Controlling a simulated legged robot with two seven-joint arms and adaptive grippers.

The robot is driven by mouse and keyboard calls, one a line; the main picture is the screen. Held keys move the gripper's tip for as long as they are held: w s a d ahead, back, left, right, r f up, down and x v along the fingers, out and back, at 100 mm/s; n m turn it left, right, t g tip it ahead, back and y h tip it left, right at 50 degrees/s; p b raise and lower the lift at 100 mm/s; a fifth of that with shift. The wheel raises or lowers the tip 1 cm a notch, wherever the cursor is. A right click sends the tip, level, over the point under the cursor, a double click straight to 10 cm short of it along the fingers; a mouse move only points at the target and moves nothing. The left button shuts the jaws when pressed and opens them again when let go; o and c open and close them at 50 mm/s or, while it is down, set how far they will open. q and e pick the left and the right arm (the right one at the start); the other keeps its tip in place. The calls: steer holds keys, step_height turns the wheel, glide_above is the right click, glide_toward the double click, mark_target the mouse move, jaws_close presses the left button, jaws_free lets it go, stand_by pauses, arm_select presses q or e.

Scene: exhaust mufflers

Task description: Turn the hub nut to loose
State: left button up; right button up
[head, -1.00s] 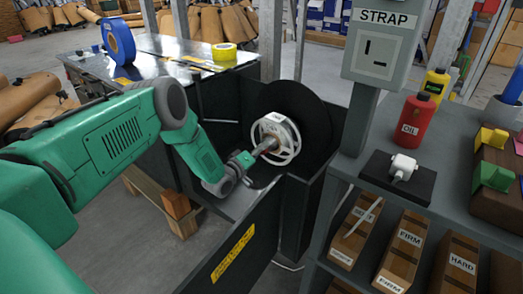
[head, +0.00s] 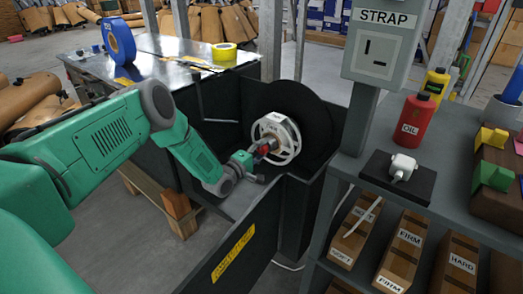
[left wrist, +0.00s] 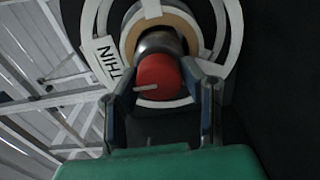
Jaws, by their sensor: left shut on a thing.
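The hub nut (left wrist: 158,76) is a red round knob with a pale line on its face, at the centre of a white spoked hub labelled THIN (left wrist: 108,58). The finger contact is partly hidden in the head view. My right gripper is not in view.
A large black disc (head: 309,112) stands behind the hub, inside a dark open-topped housing (head: 237,235). A grey post with a STRAP box (head: 378,45) and a shelf unit (head: 450,205) with bottles stand at right.

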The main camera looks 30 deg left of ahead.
arm_select(q)
steer(key=shift+s+a+f, duration=0.1)
steer(key=shift+s+f, duration=0.1)
steer(key=shift+f, duration=0.15)
steer(key=o, duration=1.1)
steer(key=shift+o, duration=0.2)
steer(key=shift+w, duration=0.1)
steer(key=shift+r, duration=0.1)
steer(key=s+a, duration=0.1)
steer(key=s, duration=1.1)
